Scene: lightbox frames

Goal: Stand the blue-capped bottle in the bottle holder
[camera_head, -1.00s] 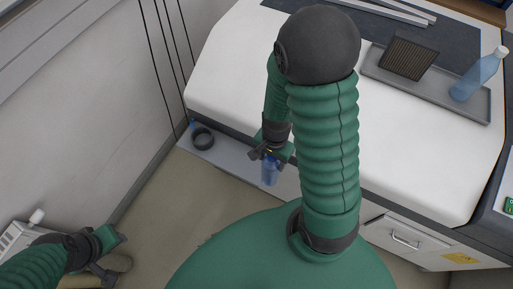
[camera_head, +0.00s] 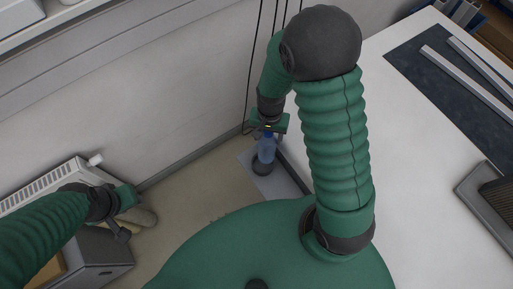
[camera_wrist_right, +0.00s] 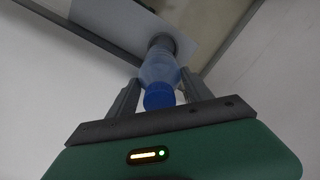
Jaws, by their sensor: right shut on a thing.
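The blue-capped bottle (camera_head: 267,147) is translucent blue. It hangs below my right gripper (camera_head: 268,131), which is shut on it near the cap. In the right wrist view the dark blue cap (camera_wrist_right: 159,97) sits between the fingers and the bottle body (camera_wrist_right: 160,68) points away. The dark round bottle holder (camera_head: 262,169) lies at the bottle's lower end; it also shows in the wrist view (camera_wrist_right: 162,41). The bottle's base overlaps the holder in both views; I cannot tell whether it is inside or just above. My left gripper (camera_head: 124,226) is at lower left, apart from these.
The holder stands on a pale grey shelf (camera_head: 280,186) between the wall and the white worktop (camera_head: 405,130). A grey tray (camera_head: 480,205) is at the right edge. Dark cables (camera_head: 258,60) hang on the wall behind my right gripper. A radiator (camera_head: 50,187) stands lower left.

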